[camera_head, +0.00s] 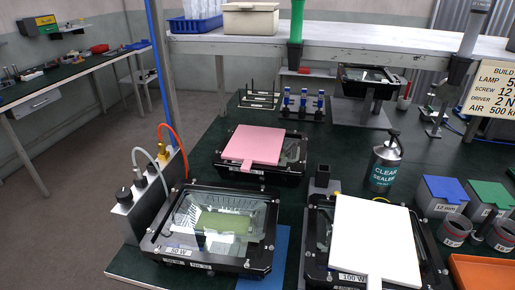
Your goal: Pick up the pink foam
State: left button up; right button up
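The pink foam (254,144) is a flat square sheet with a small tab at its front left. It lies on top of a black floodlight housing (290,175) in the middle of the dark green workbench. It covers most of that housing's glass, and a strip of glass shows at the right. Neither of my grippers is in view, and nothing is touching the foam.
A 50 W floodlight housing (215,262) stands in front, and a white sheet (375,240) covers a 100 W housing at front right. A grey valve box (150,205) with hoses is at left. A sealer can (385,163) stands right of the foam.

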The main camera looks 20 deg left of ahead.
aim_at(249, 144)
jog(key=k+j, duration=0.4)
jog(key=k, duration=0.15)
jog(key=k+j+z, duration=0.1)
jog(key=j, duration=0.3)
jog(key=k+j+z, duration=0.1)
jog(key=k+j, duration=0.2)
jog(key=j, duration=0.35)
jog(key=k+j+z, duration=0.15)
jog(key=j, duration=0.2)
jog(key=k+j, duration=0.1)
jog(key=j, duration=0.2)
jog(key=k+j+z, duration=0.1)
jog(key=j+z, duration=0.15)
jog(key=j, duration=0.7)
jog(key=j+z, duration=0.2)
jog(key=j, duration=0.7)
jog(key=i+j+z, duration=0.1)
jog(key=j, duration=0.35)
jog(key=i+j+z, duration=0.1)
jog(key=j, duration=0.35)
jog(key=i+j+z, duration=0.1)
jog(key=i+j, duration=0.15)
jog(key=j, duration=0.2)
jog(key=i+j+z, duration=0.1)
jog(key=j, duration=0.4)
